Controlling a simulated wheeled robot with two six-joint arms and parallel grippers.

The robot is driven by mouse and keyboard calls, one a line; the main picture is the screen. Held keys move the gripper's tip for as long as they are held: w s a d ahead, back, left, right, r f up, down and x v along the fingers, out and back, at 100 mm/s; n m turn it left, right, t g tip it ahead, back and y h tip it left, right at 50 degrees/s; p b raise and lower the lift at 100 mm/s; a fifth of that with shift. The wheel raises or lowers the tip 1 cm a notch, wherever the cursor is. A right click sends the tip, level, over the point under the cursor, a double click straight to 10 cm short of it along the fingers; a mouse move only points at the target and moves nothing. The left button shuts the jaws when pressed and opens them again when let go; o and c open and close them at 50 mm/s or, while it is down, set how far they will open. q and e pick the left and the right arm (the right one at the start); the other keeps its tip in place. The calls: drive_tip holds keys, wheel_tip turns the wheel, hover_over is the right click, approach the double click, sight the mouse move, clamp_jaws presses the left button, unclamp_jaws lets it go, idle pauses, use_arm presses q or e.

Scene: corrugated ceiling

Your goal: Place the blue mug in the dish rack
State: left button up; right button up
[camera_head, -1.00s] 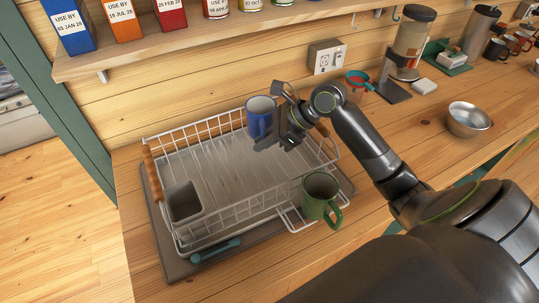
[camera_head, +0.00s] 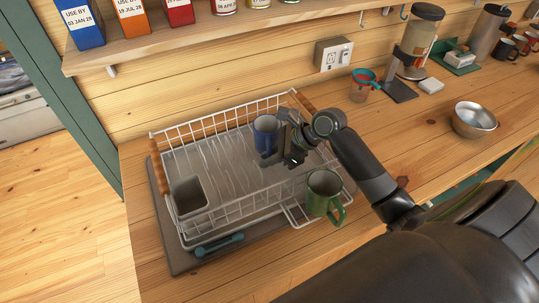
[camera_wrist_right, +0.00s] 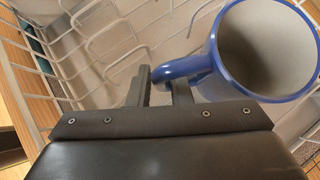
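The blue mug (camera_head: 265,135) is upright inside the white wire dish rack (camera_head: 160,143), near its back right part. Its base is partly hidden, so I cannot tell whether it touches the rack floor. My right gripper (camera_head: 279,157) is just right of the mug, low within the rack. In the right wrist view, the mug (camera_wrist_right: 211,45) has its opening toward the camera. Its handle reaches between the two close-set fingers of my right gripper (camera_wrist_right: 160,82), which appear shut on it. My left gripper is not in view.
A green mug (camera_head: 323,190) stands at the rack's front right corner. A grey cutlery cup (camera_head: 190,195) sits in the rack's left end. A shelf with boxes and cans (camera_head: 200,38) overhangs the back. The rack's middle is free.

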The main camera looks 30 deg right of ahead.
drive_tip(key=shift+r, duration=0.1)
drive_tip(key=shift+s+d+r, duration=0.1)
drive_tip(key=shift+d+r, duration=0.05)
drive_tip(key=shift+r, duration=0.05)
drive_tip(key=v, duration=1.1)
drive_tip(key=shift+s+r+b, duration=0.2)
drive_tip(key=shift+r+b, duration=0.05)
drive_tip(key=shift+b, duration=0.2)
drive_tip(key=shift+d, duration=0.15)
